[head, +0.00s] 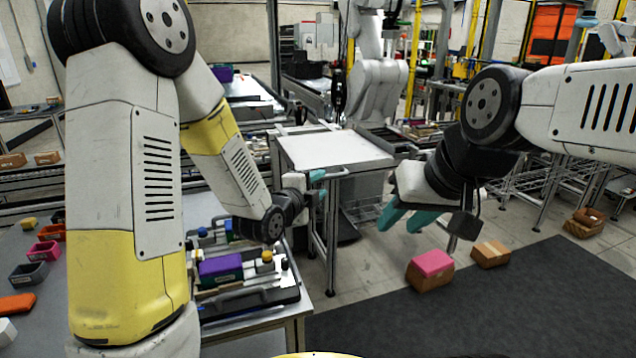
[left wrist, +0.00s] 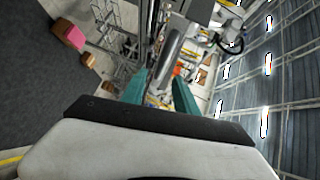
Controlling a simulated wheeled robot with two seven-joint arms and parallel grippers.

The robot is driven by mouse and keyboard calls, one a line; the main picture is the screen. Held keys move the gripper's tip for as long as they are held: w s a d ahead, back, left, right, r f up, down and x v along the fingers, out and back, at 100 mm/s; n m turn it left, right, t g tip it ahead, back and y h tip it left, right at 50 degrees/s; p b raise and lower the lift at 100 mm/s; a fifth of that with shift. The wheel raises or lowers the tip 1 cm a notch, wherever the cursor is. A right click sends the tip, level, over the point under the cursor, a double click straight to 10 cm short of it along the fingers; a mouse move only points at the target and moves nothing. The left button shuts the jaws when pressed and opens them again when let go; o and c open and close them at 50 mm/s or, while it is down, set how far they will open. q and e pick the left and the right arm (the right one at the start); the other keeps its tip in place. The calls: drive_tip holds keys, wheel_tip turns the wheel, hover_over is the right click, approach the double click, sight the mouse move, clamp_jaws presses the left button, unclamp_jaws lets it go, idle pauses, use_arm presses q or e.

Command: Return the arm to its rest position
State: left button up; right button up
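My left arm reaches in from the left in the head view and ends in the left gripper (head: 321,186), in front of a white-topped table. Its teal fingers also show in the left wrist view (left wrist: 161,92), spread apart with nothing between them. My right gripper (head: 407,219) hangs at the right, above the floor. Its teal fingers point down and to the left, apart and empty. Neither gripper touches any object that I can see.
The white-topped table (head: 333,150) stands behind my left gripper. A pink-topped carton (head: 431,270) and another carton (head: 490,254) lie by the dark mat (head: 500,315).

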use_arm(q)
drive_tip(key=s+a+r+n+g+y, duration=0.35)
drive_tip(key=s+a+r+n, duration=0.3)
drive_tip(key=a+n, duration=0.35)
drive_tip(key=s+a+n+g+y, duration=0.1)
drive_tip(key=s+n, duration=0.4)
drive_tip(key=s, duration=0.5)
drive_tip(key=s+a+r+n+g+y, duration=0.1)
drive_tip(key=s+a+n+g, duration=0.2)
drive_tip(key=s+n, duration=0.3)
drive_tip(key=s+a, duration=0.1)
drive_tip(key=s, duration=0.4)
drive_tip(key=shift+a+r+g, duration=0.2)
drive_tip(key=shift+a+g, duration=0.1)
drive_tip(key=shift+g, duration=0.05)
drive_tip(key=shift+o, duration=0.2)
